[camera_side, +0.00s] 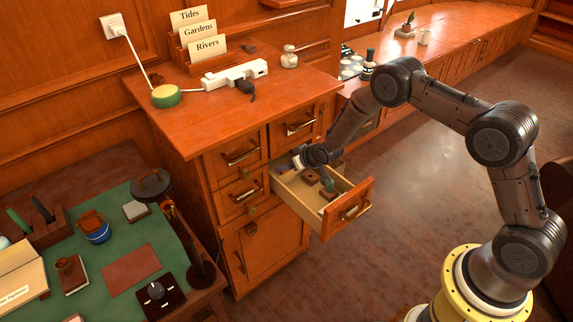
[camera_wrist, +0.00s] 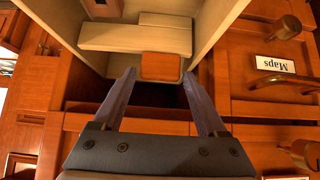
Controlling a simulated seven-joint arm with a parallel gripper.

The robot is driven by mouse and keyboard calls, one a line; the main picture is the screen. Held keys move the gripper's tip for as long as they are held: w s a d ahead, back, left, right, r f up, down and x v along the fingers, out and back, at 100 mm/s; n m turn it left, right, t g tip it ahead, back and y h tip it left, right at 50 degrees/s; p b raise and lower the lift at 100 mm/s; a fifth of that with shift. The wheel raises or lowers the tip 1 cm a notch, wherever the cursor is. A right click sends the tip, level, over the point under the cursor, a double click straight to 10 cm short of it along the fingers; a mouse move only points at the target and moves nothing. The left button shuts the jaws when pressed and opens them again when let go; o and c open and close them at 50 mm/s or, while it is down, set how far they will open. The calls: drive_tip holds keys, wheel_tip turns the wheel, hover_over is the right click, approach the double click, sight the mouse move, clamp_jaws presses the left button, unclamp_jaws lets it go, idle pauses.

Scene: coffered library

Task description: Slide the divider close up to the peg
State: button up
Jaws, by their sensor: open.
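An open drawer (camera_side: 326,227) holds several small wooden pieces. In the wrist view a long pale wooden bar (camera_wrist: 125,38) lies across the drawer, with a reddish-brown block (camera_wrist: 160,67) close beside it. I cannot tell for sure which piece is the divider, and I cannot make out the peg. My gripper (camera_wrist: 159,76) is open, its two fingers apart at the drawer's edge, with the reddish-brown block showing between and beyond the tips. Nothing is held. In the side view my wrist partly hides the drawer's inside.
The wooden cabinet (camera_side: 222,128) has handled drawers around the open one. On its top are a card rack (camera_side: 200,62), a power strip (camera_side: 234,75) and a green puck (camera_side: 166,95). A green-topped desk (camera_side: 115,225) with clutter stands at left. Floor at right is clear.

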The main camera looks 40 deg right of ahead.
drive_tip(key=shift+x, duration=1.1)
drive_tip(key=shift+r, duration=0.1)
drive_tip(key=shift+c, duration=0.2)
clamp_jaws()
